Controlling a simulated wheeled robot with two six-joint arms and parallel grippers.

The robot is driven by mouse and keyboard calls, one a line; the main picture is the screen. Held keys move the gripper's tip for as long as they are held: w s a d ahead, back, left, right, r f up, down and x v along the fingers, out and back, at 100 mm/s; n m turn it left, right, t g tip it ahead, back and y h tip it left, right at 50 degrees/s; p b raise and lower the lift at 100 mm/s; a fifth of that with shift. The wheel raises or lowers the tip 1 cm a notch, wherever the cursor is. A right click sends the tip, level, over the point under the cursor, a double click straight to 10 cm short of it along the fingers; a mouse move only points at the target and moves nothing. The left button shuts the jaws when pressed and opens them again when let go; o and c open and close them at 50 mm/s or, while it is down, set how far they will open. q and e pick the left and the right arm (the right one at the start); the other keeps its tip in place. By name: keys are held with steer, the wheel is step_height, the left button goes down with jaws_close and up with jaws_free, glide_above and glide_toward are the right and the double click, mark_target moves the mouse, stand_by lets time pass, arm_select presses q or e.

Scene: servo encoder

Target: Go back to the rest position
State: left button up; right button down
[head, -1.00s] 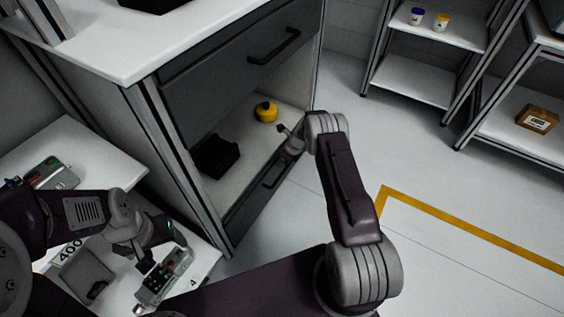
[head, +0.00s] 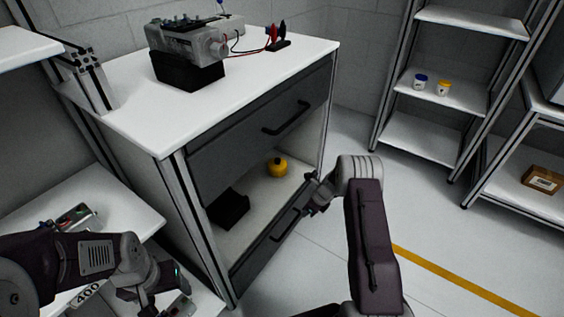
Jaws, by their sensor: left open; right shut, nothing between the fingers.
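My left gripper (head: 148,303) is at the bottom left of the head view, low over the lower white surface. It is open; its tips are partly lost against a small grey device (head: 177,304) close to it. My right gripper (head: 308,208) is in the middle of the view, in front of the cabinet's open compartment and near the handle (head: 285,225) of the lower drawer. It is shut with nothing in it. I cannot tell from this view whether it touches the handle.
The white-topped cabinet (head: 122,117) carries a grey machine (head: 186,48) on a black base. A yellow round object (head: 277,167) and a black bin (head: 229,208) are in its open compartment. Shelves with two small jars (head: 443,88) stand at right; a cardboard box (head: 542,180) is beyond. Floor between is clear.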

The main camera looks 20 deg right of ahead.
steer(key=w+a+r+n+t, duration=0.1)
steer(key=w+a+r, duration=0.1)
steer(key=r, duration=0.3)
steer(key=w+a+r+n, duration=0.1)
steer(key=w+a+r, duration=0.15)
steer(key=r, duration=0.25)
steer(key=s+a+r+n, duration=0.3)
steer(key=s+r, duration=0.1)
steer(key=r, duration=0.2)
steer(key=s+a+r+n, duration=0.3)
steer(key=s+a+r, duration=0.1)
steer(key=r, duration=0.2)
steer(key=s+d+f+n+g+h, duration=0.1)
steer(key=s+n+g, duration=0.1)
steer(key=s+n, duration=0.8)
steer(key=s+d+f+n+g+h, duration=0.1)
steer(key=s+f+n+h, duration=0.1)
steer(key=s+n, duration=0.9)
step_height(320, 180, up, 36)
steer(key=s+m+p, duration=0.1)
steer(key=p, duration=3.5)
steer(key=shift+s+r, duration=0.15)
steer(key=shift+s, duration=0.15)
